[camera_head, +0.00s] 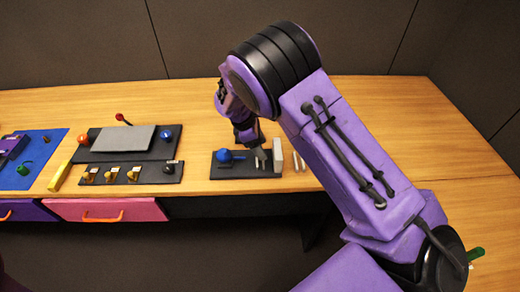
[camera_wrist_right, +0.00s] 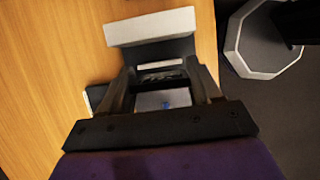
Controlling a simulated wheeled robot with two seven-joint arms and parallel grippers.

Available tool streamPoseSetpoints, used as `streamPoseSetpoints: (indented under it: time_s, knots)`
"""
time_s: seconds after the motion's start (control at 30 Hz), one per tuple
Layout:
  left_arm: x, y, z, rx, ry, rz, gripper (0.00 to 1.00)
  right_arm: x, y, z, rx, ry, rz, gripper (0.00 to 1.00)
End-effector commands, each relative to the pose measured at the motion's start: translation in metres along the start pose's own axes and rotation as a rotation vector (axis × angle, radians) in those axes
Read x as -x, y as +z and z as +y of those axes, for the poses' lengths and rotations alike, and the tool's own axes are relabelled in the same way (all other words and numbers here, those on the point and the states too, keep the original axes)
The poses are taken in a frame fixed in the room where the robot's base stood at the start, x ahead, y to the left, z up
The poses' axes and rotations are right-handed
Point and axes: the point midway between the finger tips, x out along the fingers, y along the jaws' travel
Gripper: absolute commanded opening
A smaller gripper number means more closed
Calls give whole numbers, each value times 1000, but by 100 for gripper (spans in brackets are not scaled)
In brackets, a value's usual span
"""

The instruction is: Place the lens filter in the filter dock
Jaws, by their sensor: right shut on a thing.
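My right gripper (camera_head: 259,156) reaches down over the right part of a small dark panel (camera_head: 230,173). In the right wrist view, its two fingers (camera_wrist_right: 160,83) close on a small grey piece with a blue spot (camera_wrist_right: 166,103), which I take to be the lens filter. The fingers hide its sides. A pale upright block (camera_head: 278,154) stands just right of the gripper, and it shows beyond the fingertips in the wrist view (camera_wrist_right: 150,27). I cannot tell for certain which part is the filter dock, or whether the filter touches it. My left gripper is out of view.
A blue ball (camera_head: 224,155) sits on the dark panel, left of the gripper. Small pale pegs (camera_head: 299,160) stand at the right. A dark board with a grey plate (camera_head: 122,139) and a blue mat (camera_head: 40,150) lie further left. The wooden table (camera_head: 190,105) behind is clear.

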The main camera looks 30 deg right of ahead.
Motion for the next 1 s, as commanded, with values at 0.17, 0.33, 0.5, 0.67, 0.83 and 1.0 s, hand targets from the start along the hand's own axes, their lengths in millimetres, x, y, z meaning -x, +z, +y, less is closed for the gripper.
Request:
streamPoseSetpoints:
  time_s: [0.17,0.33,0.5,0.67,0.83,1.0]
  knots:
    - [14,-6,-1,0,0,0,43,-24,-8,5,3,-4,-4,34]
    - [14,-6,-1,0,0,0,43,-35,-13,6,0,1,-1,34]
    - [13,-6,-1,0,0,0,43,-36,-14,5,0,0,0,34]
    - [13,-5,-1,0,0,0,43,-38,-15,5,0,-1,0,83]
    - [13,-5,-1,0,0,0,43,-38,-15,5,-1,-1,0,89]
    - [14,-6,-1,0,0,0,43,-35,-14,5,-1,0,0,89]
